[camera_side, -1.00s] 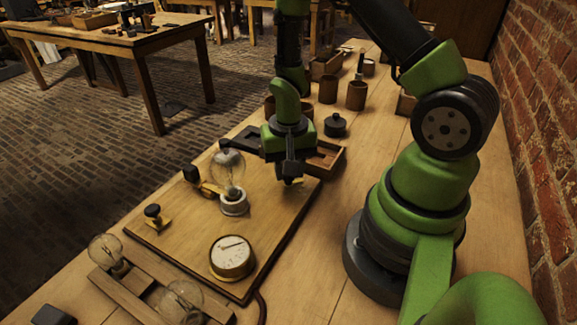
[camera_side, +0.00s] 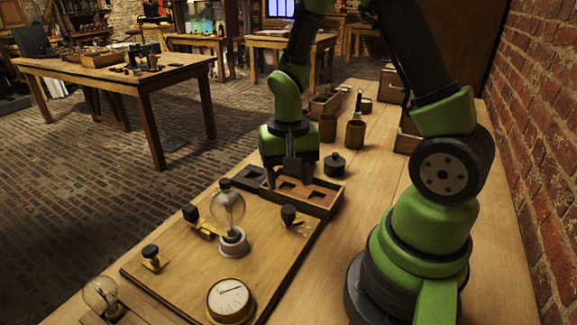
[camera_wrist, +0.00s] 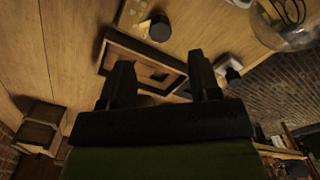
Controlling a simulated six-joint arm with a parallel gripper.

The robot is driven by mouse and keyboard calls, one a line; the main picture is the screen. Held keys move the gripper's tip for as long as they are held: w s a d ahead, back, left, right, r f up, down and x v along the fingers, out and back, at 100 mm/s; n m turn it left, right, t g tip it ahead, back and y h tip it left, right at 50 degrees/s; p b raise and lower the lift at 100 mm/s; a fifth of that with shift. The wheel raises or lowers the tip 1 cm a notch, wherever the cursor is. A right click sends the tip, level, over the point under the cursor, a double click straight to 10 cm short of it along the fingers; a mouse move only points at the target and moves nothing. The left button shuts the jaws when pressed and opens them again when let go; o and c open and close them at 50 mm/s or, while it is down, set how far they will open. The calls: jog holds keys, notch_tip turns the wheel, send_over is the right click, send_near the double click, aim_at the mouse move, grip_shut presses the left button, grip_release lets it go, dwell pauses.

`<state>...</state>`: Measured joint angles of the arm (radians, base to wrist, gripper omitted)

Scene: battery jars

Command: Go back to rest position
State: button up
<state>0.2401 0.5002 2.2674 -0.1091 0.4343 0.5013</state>
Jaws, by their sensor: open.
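The wooden board (camera_side: 190,258) lies in front of the tray. It carries a glass bulb on a white socket (camera_side: 232,243), a round dial gauge (camera_side: 230,301) and black-knobbed brass terminals. One terminal (camera_side: 289,215) stands at the board's far right corner, close to the gripper and apart from it.
A black round lidded piece (camera_side: 335,165) and wooden cups (camera_side: 355,134) stand behind the tray. A brick wall (camera_side: 540,150) runs along the right. The bench between the tray and my base is clear.

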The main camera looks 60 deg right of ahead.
jog(key=shift+r, duration=1.05)
jog(key=shift+r, duration=0.1)
jog(key=s+a+r+n+t+y, duration=0.1)
jog(key=s+a+r+n+t, duration=0.2)
jog(key=r, duration=0.5)
jog(key=s+a+r+n+t+y, duration=0.1)
jog(key=s+a+r+t, duration=0.3)
jog(key=r, duration=0.5)
jog(key=shift+s+a+n, duration=0.75)
jog(key=shift+s+n, duration=0.15)
jog(key=shift+s, duration=0.15)
jog(key=shift+c, duration=0.4)
